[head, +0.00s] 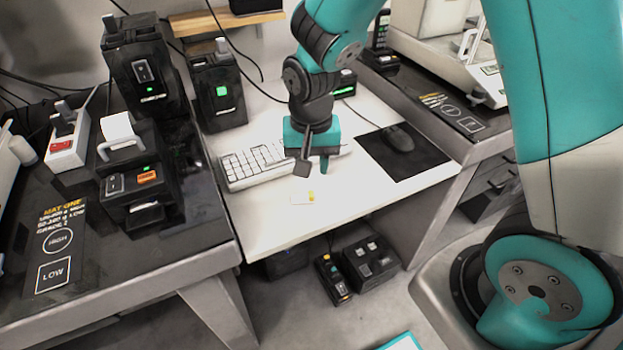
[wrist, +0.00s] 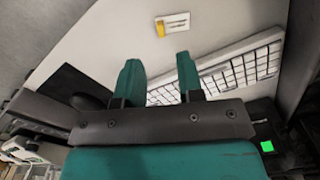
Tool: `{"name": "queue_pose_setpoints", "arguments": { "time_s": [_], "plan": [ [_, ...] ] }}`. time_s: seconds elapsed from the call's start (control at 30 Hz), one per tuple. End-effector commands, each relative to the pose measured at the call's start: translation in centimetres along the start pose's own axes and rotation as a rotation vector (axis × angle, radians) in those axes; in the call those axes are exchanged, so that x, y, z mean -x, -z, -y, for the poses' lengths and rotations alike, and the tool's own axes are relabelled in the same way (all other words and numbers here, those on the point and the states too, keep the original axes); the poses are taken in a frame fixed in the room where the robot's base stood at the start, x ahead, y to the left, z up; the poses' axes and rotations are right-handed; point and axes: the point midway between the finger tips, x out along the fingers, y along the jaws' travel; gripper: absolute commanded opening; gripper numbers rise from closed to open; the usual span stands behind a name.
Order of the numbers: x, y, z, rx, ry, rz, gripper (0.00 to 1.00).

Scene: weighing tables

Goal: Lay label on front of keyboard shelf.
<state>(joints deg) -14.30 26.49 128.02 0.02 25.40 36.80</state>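The label (head: 302,198) is a small whitish tag with a yellow patch. It lies flat on the white keyboard shelf (head: 270,225), in front of the keyboard and a little back from the front edge. The label also shows at the top of the wrist view (wrist: 176,24), beyond my fingertips and apart from them. My gripper (head: 315,165) is above the shelf near the keyboard, behind the label in the head view. In the wrist view its two green fingers (wrist: 160,72) are spread with nothing between them.
The white keyboard (head: 255,165) lies behind the label, partly hidden by my gripper. A mouse (head: 398,138) on a dark mat is at right. Black tables with devices and printed mats flank the shelf. Black boxes (head: 370,264) stand below it. The shelf's front is otherwise clear.

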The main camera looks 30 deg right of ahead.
Motion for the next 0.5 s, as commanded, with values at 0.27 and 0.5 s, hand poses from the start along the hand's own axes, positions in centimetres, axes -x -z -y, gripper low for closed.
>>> {"name": "queue_pose_setpoints", "arguments": {
  "time_s": [0.27, 0.5],
  "plan": [
    [3.7, -0.3, 0.1, 0.017, 0.01, 0.0, 0.34],
    [10.7, -7.2, 0.4, 0.397, 0.178, 0.012, 0.34]
  ]
}}
